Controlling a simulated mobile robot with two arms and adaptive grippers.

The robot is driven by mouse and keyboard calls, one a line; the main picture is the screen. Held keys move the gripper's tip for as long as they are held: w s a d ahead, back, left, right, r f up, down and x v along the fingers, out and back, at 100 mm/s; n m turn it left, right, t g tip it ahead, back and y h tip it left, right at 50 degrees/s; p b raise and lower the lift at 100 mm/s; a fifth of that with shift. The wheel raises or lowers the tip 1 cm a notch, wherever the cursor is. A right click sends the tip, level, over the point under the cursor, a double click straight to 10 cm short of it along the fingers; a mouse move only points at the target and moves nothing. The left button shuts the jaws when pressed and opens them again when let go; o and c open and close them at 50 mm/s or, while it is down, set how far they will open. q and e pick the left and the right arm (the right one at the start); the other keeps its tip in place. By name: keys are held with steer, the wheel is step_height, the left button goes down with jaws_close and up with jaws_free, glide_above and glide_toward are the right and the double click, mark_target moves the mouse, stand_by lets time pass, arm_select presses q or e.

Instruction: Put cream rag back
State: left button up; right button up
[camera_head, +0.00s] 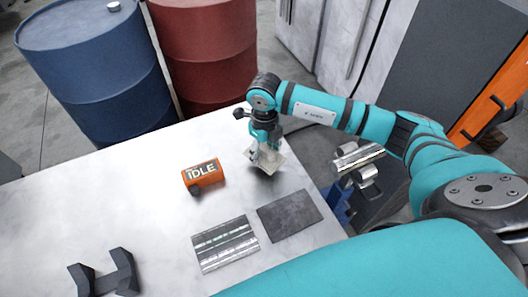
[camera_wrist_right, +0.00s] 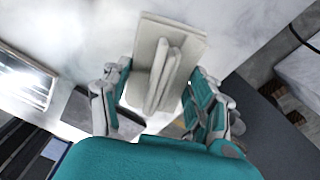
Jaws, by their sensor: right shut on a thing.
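The cream rag (camera_head: 268,158) is at my right gripper (camera_head: 265,148), over the far right part of the white table. In the right wrist view the cream rag (camera_wrist_right: 172,60) shows as a flat pale piece with a raised fold in its middle. The fingers of my right gripper (camera_wrist_right: 160,105) stand on both sides of that fold, and the gripper is shut on the rag. I cannot tell whether the rag touches the table. My left gripper is not in view.
A blue barrel (camera_head: 95,75) and a red barrel (camera_head: 205,50) stand behind the table. The table's left middle is clear.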

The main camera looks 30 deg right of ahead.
mark_target(264, 156)
steer(key=shift+w+d+f, duration=0.1)
steer(key=shift+w+d, duration=0.1)
steer(key=shift+w, duration=0.2)
step_height(264, 156, down, 3)
steer(key=shift+r+p, duration=0.2)
steer(key=shift+p, duration=0.65)
steer(key=shift+f, duration=0.55)
steer(key=o, duration=1.1)
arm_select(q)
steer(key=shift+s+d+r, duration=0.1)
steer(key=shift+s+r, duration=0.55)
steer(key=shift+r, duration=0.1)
